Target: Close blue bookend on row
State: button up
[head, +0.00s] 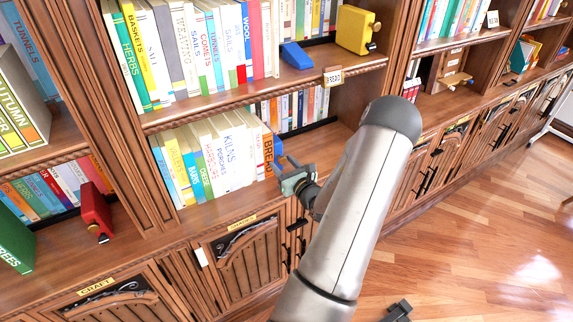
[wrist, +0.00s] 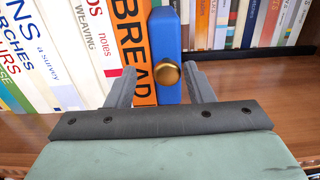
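The blue bookend (wrist: 165,38) stands upright at the right end of the lower book row, against or very near the orange BREAD book (wrist: 132,40). Its brass knob (wrist: 168,73) faces my gripper. It also shows in the head view (head: 278,147), partly hidden by my gripper. My gripper (wrist: 159,72) is open. In the wrist view its fingers stand either side of the knob, apart from it, the left one overlapping the orange book. In the head view my gripper (head: 284,165) is at the front of the lower shelf. Whether it touches the bookend is unclear.
A second blue bookend (head: 296,56) lies on the upper shelf near the BREAD label (head: 333,77), with a yellow bookend (head: 356,30) to its right. A red bookend (head: 96,211) is at lower left. More books (wrist: 270,22) stand behind. The shelf right of the blue bookend is clear.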

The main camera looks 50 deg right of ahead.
jog(key=shift+d, duration=0.1)
jog(key=shift+s, duration=0.1)
jog(key=shift+s, duration=0.25)
jog(key=b+v, duration=0.4)
jog(key=v, duration=1.3)
jog(key=shift+w, duration=0.2)
